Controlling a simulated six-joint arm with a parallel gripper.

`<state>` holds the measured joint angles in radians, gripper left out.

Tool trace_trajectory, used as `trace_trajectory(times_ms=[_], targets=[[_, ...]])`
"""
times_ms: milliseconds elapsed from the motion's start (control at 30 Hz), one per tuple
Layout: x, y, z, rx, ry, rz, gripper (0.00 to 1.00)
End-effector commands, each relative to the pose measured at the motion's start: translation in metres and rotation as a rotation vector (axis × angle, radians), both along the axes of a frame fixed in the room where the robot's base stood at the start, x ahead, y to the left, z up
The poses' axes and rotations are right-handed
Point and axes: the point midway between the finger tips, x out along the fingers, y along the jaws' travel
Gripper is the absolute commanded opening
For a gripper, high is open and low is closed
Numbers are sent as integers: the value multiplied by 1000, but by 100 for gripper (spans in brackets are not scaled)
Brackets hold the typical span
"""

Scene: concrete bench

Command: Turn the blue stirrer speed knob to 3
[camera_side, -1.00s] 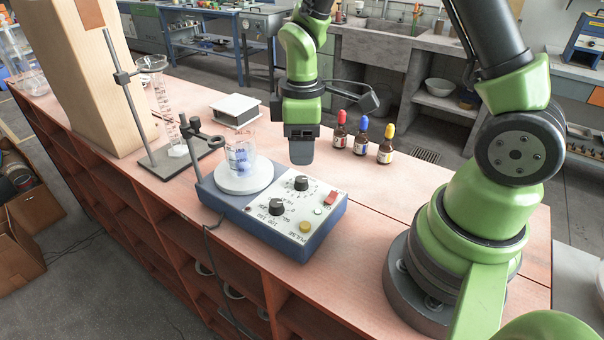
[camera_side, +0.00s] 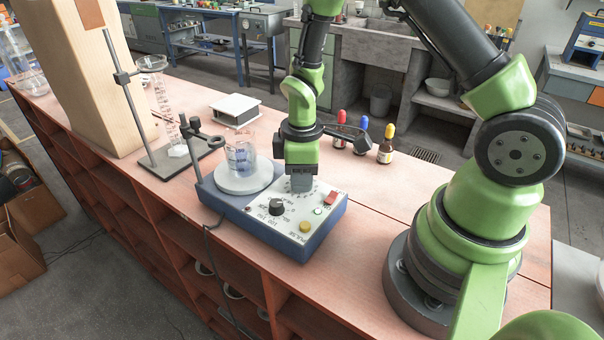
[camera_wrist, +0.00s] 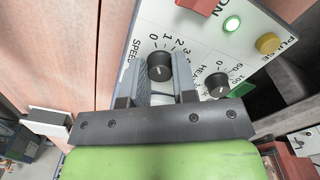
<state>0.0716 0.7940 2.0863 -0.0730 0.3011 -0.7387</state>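The stirrer base (camera_side: 262,228) is a blue box with a white panel and a round plate. The black speed knob (camera_wrist: 160,66) shows in the wrist view beside the word SPEED, with 0, 1, 2 and 3 printed around it. Its pointer is hard to read. My gripper (camera_wrist: 158,70) is over the panel with a finger on each side of this knob. The fingers look apart, with a gap at the left one. In the side view my gripper (camera_side: 301,186) hides the speed knob. A second black knob, the heat knob (camera_wrist: 217,85), also shows in the side view (camera_side: 276,207).
A glass beaker (camera_side: 240,155) with blue contents stands on the plate. The red ON switch (camera_side: 330,198), a lit green lamp (camera_wrist: 232,24) and the yellow pulse button (camera_wrist: 268,43) are close by. Dropper bottles (camera_side: 386,148) stand behind. A clamp stand (camera_side: 130,95) is left.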

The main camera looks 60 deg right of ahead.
Motion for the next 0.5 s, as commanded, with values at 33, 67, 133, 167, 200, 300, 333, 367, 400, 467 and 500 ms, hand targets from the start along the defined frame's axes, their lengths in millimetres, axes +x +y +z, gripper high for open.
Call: trace_trajectory(times_ms=[33, 67, 133, 167, 200, 300, 333, 367, 400, 467, 500], targets=[[0, 0, 0, 0, 0, 0, 2], [0, 0, 0, 0, 0, 0, 2], [0, 0, 0, 0, 1, -2, 2], [0, 0, 0, 0, 1, -4, 2], [0, 0, 0, 0, 1, -8, 2], [0, 0, 0, 0, 1, -30, 2], [0, 0, 0, 0, 1, -39, 2], [0, 0, 0, 0, 1, -50, 2], [0, 0, 0, 0, 1, -68, 2], [0, 0, 0, 0, 1, -100, 2], [0, 0, 0, -1, 2, -126, 2]])
